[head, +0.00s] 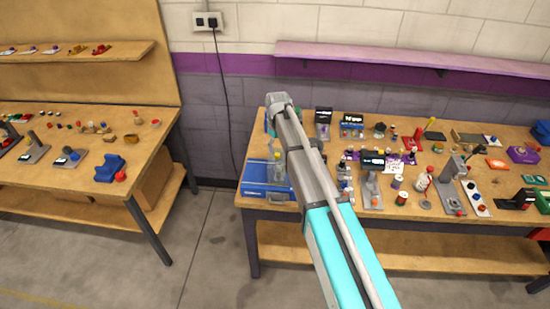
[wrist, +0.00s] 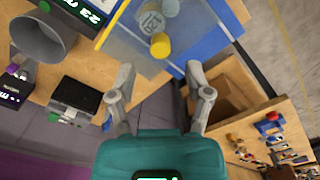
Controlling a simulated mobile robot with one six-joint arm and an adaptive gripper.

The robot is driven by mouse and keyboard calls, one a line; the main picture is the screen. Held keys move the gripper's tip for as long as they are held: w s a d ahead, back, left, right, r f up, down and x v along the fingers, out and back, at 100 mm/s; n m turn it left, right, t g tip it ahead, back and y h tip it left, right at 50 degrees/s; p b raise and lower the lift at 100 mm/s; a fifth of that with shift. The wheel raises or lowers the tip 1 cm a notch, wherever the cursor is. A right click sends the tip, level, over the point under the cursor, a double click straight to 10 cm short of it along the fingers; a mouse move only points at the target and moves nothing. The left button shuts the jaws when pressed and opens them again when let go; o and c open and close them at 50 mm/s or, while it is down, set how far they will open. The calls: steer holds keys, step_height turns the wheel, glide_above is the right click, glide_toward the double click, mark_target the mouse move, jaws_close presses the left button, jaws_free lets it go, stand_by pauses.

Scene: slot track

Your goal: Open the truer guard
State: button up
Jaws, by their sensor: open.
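The truer appears to be the machine with the blue base (head: 258,190) at the left front corner of the right bench. Its clear guard (head: 279,172) shows just left of my arm, which hides part of the machine. In the wrist view the clear guard panel (wrist: 138,42) spans the top, with a yellow knob (wrist: 160,45) on it and the blue base (wrist: 210,28) behind. I cannot tell how far the guard is raised. My gripper (wrist: 160,76) is open and empty, its fingertips just short of the guard's edge in the picture. My arm hides it in the head view.
Right of my arm the bench is crowded with small devices, including a grey press (head: 372,180) and a can (head: 402,198). The wrist view shows a grey funnel (wrist: 42,38) at left. A second bench (head: 85,150) stands at left, with open floor between.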

mark_target(277, 154)
steer(key=shift+f+b, duration=1.75)
steer(key=shift+f, duration=0.3)
jaws_close()
